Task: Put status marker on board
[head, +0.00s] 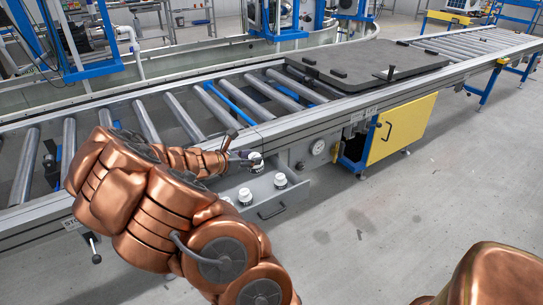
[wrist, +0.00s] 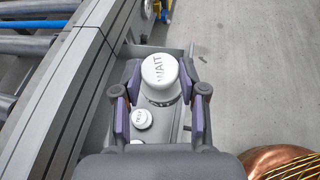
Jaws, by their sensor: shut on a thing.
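My gripper (head: 247,160) is shut on a white round status marker (head: 257,163) in front of the conveyor's side rail. In the wrist view the fingers of my gripper (wrist: 160,95) press both sides of this marker (wrist: 160,72), whose top reads WAIT. The held marker appears above an open grey drawer (head: 292,199). Two other white markers, one on the left (head: 245,196) and one on the right (head: 280,181), stand in the drawer. A smaller-looking white marker (wrist: 141,118) shows below the held one in the wrist view. I cannot identify a status board for certain.
The roller conveyor (head: 170,118) runs along behind the drawer. A yellow cabinet panel (head: 402,127) stands under the conveyor. The grey floor (head: 370,220) at right is clear.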

